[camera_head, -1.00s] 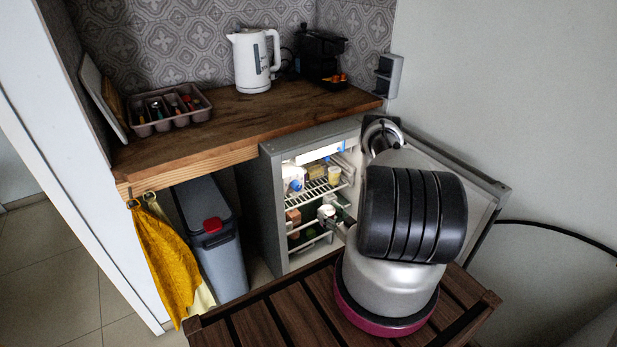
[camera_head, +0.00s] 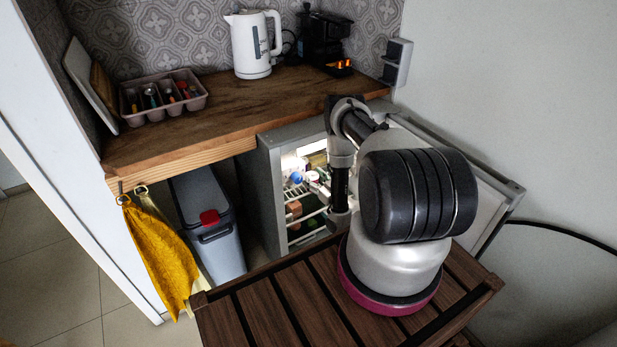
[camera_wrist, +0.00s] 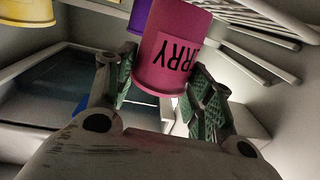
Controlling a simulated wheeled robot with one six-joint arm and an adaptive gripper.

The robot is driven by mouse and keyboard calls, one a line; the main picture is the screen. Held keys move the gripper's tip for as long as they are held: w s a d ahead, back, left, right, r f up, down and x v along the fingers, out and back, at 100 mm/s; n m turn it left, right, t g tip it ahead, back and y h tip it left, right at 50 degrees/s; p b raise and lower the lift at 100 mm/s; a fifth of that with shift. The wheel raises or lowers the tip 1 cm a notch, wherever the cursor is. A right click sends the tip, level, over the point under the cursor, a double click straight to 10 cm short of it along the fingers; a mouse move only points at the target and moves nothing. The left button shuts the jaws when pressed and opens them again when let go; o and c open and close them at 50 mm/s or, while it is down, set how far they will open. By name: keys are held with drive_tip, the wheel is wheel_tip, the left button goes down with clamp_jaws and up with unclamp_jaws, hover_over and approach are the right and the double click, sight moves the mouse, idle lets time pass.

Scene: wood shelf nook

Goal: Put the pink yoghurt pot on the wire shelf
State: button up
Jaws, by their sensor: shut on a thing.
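In the wrist view the pink yoghurt pot (camera_wrist: 172,42), with dark letters on its label, sits between the green-padded fingers of my gripper (camera_wrist: 158,78). My gripper is shut on it. The pot's far end runs out of the top of the picture. White wire bars (camera_wrist: 262,28) show at the upper right of the wrist view, apart from the fingers. In the head view the wire shelf (camera_head: 295,191) is inside the lit, open fridge (camera_head: 264,196). My arm hides part of the fridge opening, and I cannot make out the pot there.
A purple pot (camera_wrist: 138,17) is behind the pink one, and a yellow pot (camera_wrist: 24,12) is at the upper left. The fridge door (camera_head: 488,205) stands open at the right. The wooden counter (camera_head: 225,112) is above, carrying a kettle (camera_head: 252,45) and a cutlery tray (camera_head: 198,101).

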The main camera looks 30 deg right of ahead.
sight(308, 175)
drive_tip(key=w, duration=0.3)
drive_tip(key=shift+w+a+f, duration=0.3)
drive_tip(key=shift+f, duration=0.4)
drive_tip(key=shift+f, duration=0.1)
drive_tip(key=o, duration=1.1)
drive_tip(key=s, duration=0.4)
drive_tip(key=s+d, duration=0.1)
drive_tip(key=s, duration=0.7)
drive_tip(key=shift+d, duration=0.2)
